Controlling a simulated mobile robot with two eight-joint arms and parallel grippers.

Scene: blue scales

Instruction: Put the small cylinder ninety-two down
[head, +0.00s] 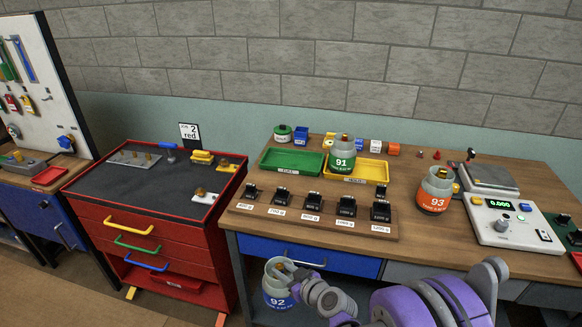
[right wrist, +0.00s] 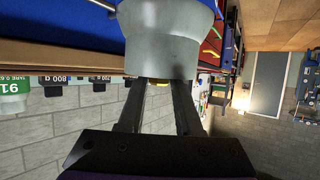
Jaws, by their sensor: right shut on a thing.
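Cylinder 92 (head: 279,291) is small and grey with a blue label. In the head view it is upright in front of the bench, lower than the top and by the left end of the blue drawer. My right gripper (head: 287,265) is shut on its top. In the right wrist view the cylinder's grey body (right wrist: 165,45) fills the space beyond the fingers (right wrist: 158,88). I cannot tell whether its base touches anything. Cylinder 93 (head: 434,192), orange label, stands on the bench at right. My left gripper is out of view.
The wooden bench (head: 420,236) holds a green tray (head: 290,162), a yellow tray (head: 372,171), a rack of black weights (head: 312,212) and a scale with a display (head: 510,218). A red tool cart (head: 150,225) stands left. Bare wood lies around cylinder 93.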

